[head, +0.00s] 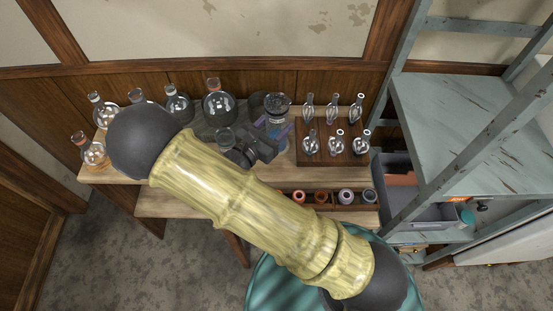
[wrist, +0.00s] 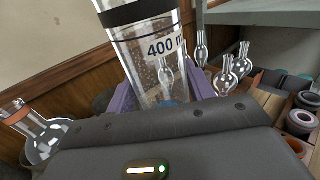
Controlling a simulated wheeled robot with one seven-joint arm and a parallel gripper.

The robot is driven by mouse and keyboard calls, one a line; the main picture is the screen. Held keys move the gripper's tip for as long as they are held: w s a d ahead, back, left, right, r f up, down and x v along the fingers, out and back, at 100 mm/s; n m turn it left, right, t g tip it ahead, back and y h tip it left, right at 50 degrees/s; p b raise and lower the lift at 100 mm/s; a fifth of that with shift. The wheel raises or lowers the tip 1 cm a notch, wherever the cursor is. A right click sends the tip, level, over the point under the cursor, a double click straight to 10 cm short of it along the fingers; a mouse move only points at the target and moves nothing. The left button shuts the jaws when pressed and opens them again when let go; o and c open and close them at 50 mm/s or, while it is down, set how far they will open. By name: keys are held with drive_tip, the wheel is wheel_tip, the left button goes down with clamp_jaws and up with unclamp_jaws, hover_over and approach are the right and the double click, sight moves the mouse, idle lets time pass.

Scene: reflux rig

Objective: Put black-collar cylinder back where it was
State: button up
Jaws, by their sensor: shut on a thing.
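The black-collar cylinder (wrist: 150,55) is clear glass with a black band near its top and a printed "400 m" mark. In the wrist view it stands between the purple finger pads of my gripper (wrist: 163,95), which is shut on it. The cylinder leans a little in that view, and its base is hidden behind the gripper body. In the head view my gripper (head: 276,130) is over the back middle of the table, with the cylinder's top (head: 277,103) just beyond it. I cannot tell whether its base touches the table.
Several round flasks (head: 218,104) stand along the table's left and back. A dark wooden rack (head: 333,158) with several glass bulbs is close on the right. A row of small jars (head: 346,197) sits in front. A metal shelf (head: 470,120) stands at far right.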

drive_tip(key=shift+f+p, duration=0.35)
drive_tip(key=shift+f, duration=2.5)
drive_tip(key=shift+f, duration=2.05)
drive_tip(key=shift+f, duration=0.15)
drive_tip(key=o, duration=1.2)
